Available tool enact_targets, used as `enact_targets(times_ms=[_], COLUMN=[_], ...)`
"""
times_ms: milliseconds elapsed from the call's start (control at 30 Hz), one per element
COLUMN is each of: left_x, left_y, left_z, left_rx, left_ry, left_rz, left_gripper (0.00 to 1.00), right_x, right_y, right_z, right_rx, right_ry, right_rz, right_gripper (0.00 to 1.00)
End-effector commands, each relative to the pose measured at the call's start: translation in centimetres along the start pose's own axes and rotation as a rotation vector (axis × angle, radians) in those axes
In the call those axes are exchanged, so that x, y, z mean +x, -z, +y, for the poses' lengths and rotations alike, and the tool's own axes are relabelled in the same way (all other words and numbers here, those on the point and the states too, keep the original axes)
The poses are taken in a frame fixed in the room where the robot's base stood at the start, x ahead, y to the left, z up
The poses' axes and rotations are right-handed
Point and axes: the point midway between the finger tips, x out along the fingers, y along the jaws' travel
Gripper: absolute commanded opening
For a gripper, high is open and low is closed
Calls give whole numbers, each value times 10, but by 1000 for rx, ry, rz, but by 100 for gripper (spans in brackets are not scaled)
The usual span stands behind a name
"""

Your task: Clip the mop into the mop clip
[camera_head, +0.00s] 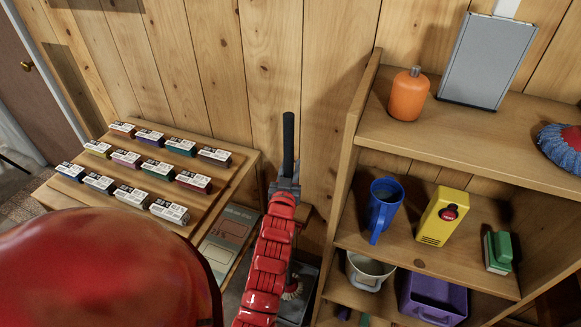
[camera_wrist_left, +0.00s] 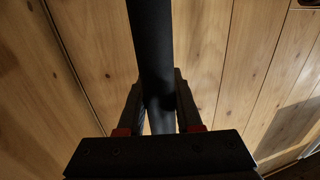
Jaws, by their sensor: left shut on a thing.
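My left gripper (camera_head: 285,186) is shut around the mop's dark round handle (camera_head: 288,140), in front of the plank wall. The handle stands close to upright, and its top end rises above the gripper. In the left wrist view the handle (camera_wrist_left: 152,50) runs up between the two fingers of the gripper (camera_wrist_left: 160,115). The lower handle is mostly hidden behind my red arm. I cannot make out the mop clip in either view. My right gripper is not in view.
A wooden shelf unit (camera_head: 345,180) stands close to the right, holding an orange bottle (camera_head: 408,95), a blue jug (camera_head: 383,208) and a yellow box (camera_head: 442,216). Left is a table (camera_head: 245,172) with rows of small boxes. A bristly thing (camera_head: 292,288) shows low beside my arm.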

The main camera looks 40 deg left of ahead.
Motion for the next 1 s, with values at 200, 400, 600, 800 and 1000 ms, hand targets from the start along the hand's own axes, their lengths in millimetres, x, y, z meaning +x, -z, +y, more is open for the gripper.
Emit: enact_targets(times_ms=[200,400,600,800,1000], left_x=[0,0,0,0,0], left_y=[-14,-35,-56,-77,-90], left_z=[0,0,0,0,0], left_rx=[-1,-2,-2,-2,-1], left_ry=[0,0,0,0,-1], left_rz=[4,5,3,2,4], left_gripper=[0,0,0,0,0], right_x=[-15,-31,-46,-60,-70], right_y=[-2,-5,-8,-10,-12], right_z=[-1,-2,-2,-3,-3], right_rx=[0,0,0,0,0], right_ry=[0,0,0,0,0], right_rz=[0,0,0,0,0], right_gripper=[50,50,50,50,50])
